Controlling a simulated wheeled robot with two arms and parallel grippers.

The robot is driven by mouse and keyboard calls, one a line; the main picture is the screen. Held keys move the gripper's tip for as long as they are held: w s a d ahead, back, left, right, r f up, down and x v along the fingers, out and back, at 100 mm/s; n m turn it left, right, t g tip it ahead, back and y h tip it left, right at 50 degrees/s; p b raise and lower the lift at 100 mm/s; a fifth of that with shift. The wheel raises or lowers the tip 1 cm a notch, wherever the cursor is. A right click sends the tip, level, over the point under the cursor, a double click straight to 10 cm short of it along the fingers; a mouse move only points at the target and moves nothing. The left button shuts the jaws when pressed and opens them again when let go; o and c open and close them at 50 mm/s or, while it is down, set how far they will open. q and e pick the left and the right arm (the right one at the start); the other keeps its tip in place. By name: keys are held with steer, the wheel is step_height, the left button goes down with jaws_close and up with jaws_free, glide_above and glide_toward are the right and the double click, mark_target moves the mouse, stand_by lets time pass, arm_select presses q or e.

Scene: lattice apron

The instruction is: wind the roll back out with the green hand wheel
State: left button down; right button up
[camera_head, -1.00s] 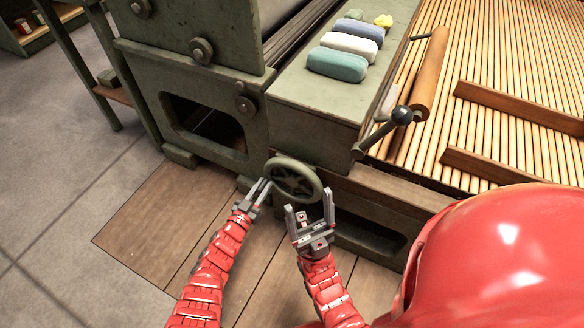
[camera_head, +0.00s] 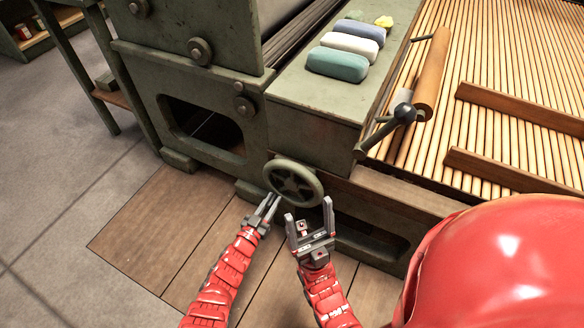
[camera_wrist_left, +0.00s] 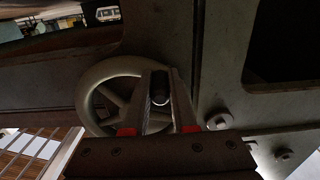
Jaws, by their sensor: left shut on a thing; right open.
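The green hand wheel (camera_head: 294,184) is mounted low on the front of the green machine, its spokes showing. My left gripper (camera_head: 271,203) is at the lower left of the wheel. In the left wrist view its fingers are closed around a small round dark handle (camera_wrist_left: 160,97) in front of the wheel (camera_wrist_left: 86,88), whose lower right part they hide. My right gripper (camera_head: 309,216) is open and empty, just below and right of the wheel, with its fingers pointing up. Which part is the roll I cannot tell; dark long rollers (camera_head: 300,40) lie inside the machine.
A teal (camera_head: 337,64), a white (camera_head: 350,45) and a blue-grey pad (camera_head: 361,32) lie on the machine's green ledge. Wooden boards (camera_head: 165,225) cover the floor in front.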

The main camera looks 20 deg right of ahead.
mark_target(307, 206)
arm_select(q)
steer(key=shift+d+r, duration=0.25)
steer(key=shift+r, duration=0.05)
steer(key=shift+s+d+f+b, duration=0.2)
steer(key=shift+s+d+f, duration=0.1)
steer(key=shift+s+d, duration=0.2)
steer(key=shift+s+d+f+b, duration=0.15)
steer(key=shift+s+d+f, duration=0.1)
steer(key=shift+s+d, duration=0.15)
steer(key=shift+s+d+f, duration=0.2)
steer(key=shift+s, duration=0.2)
steer(key=shift+s+d, duration=1.1)
steer(key=shift+s, duration=0.3)
steer(key=shift+f, duration=0.1)
steer(key=shift+s+d+r+p, duration=0.35)
steer(key=shift+s+d, duration=0.2)
steer(key=shift+s, duration=0.15)
steer(key=shift+s+d+r+p, duration=0.35)
steer(key=shift+s+d, duration=0.15)
steer(key=shift+s, duration=0.15)
